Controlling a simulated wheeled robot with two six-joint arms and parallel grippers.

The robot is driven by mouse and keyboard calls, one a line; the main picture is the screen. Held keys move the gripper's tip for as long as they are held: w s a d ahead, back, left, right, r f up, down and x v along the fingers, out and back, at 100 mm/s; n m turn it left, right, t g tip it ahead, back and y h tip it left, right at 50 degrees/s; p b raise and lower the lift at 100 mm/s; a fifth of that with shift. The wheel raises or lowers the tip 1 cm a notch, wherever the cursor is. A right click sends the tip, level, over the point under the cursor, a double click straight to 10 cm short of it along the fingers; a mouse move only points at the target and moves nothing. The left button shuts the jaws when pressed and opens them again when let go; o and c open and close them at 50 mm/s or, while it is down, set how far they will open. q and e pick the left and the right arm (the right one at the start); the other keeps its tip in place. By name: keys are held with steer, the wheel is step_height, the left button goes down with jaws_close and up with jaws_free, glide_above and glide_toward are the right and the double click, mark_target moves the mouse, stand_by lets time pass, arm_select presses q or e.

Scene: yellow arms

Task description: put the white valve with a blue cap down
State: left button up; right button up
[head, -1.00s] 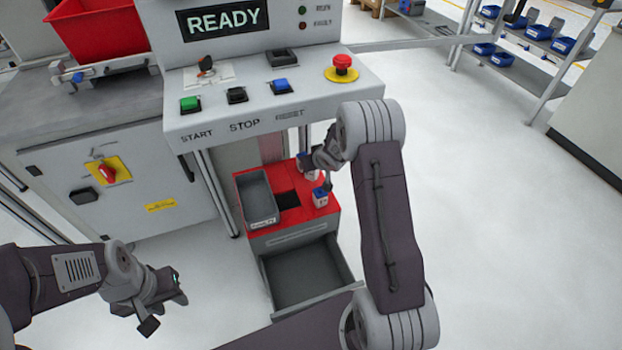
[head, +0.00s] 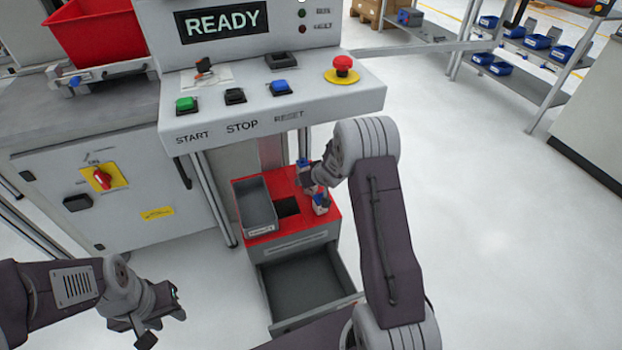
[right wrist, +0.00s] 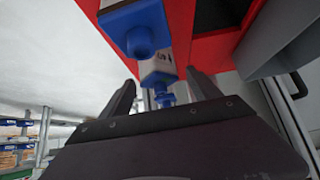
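A white valve with a blue cap (head: 304,163) stands at the far right part of the red cabinet top (head: 335,212). A second white and blue valve (head: 320,204) stands nearer me on the same top. My right gripper (head: 310,181) is between and above them, partly hiding the far one. In the right wrist view, its two fingers (right wrist: 160,78) are apart, with gaps beside the far valve (right wrist: 158,68) seen between them. The nearer valve (right wrist: 135,25) shows larger at the top edge. My left gripper (head: 175,302) hangs empty at lower left; its fingers look apart.
A grey bin (head: 236,206) and a dark recess (head: 288,207) are on the cabinet top, left of the valves. An open drawer (head: 305,283) juts out below. The control panel (head: 365,95) with buttons overhangs behind. The floor to the right is clear.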

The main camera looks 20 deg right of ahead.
steer(key=shift+r, duration=0.4)
steer(key=p+v, duration=0.4)
steer(key=v, duration=0.6)
steer(key=shift+s+r, duration=0.55)
steer(key=shift+s, duration=0.1)
steer(key=s+a+g, duration=0.3)
steer(key=s+a, duration=0.2)
steer(key=s, duration=0.6)
steer(key=s+a+g, duration=0.4)
steer(key=s+a, duration=0.1)
steer(key=s, duration=0.6)
steer(key=shift+s+a+r, duration=0.2)
steer(key=shift+s+r, duration=0.1)
steer(key=shift+r, duration=0.2)
